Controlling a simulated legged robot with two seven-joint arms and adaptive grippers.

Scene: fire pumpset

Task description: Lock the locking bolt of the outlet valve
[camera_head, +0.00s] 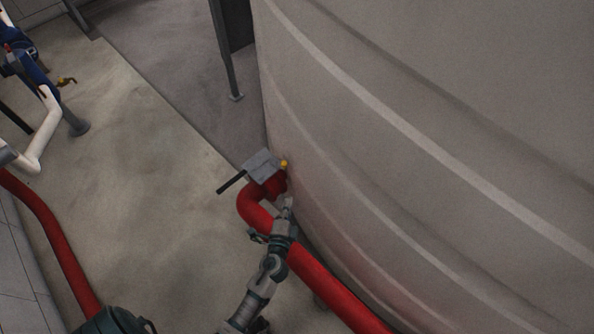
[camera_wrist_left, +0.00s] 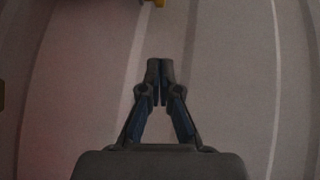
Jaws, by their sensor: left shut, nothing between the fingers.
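The outlet valve (camera_head: 262,166) is a grey block with a black lever, set on a red pipe bend close to the big tank. The small yellow part, probably the locking bolt (camera_head: 284,163), is at the valve's right side, next to the tank wall. A yellow piece (camera_wrist_left: 158,3) shows at the top edge of the left wrist view, mostly cut off. My left gripper (camera_head: 288,203) is just below the valve, between the red pipe and the tank. In the left wrist view my left gripper (camera_wrist_left: 160,69) is shut and empty, fingertips together. My right gripper is not in view.
The large ribbed grey tank (camera_head: 450,130) fills the right side. A thick red pipe (camera_head: 325,285) runs from the valve to the lower right, beside my left arm. Another red pipe (camera_head: 58,245) is at left. The concrete floor (camera_head: 150,180) between is clear.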

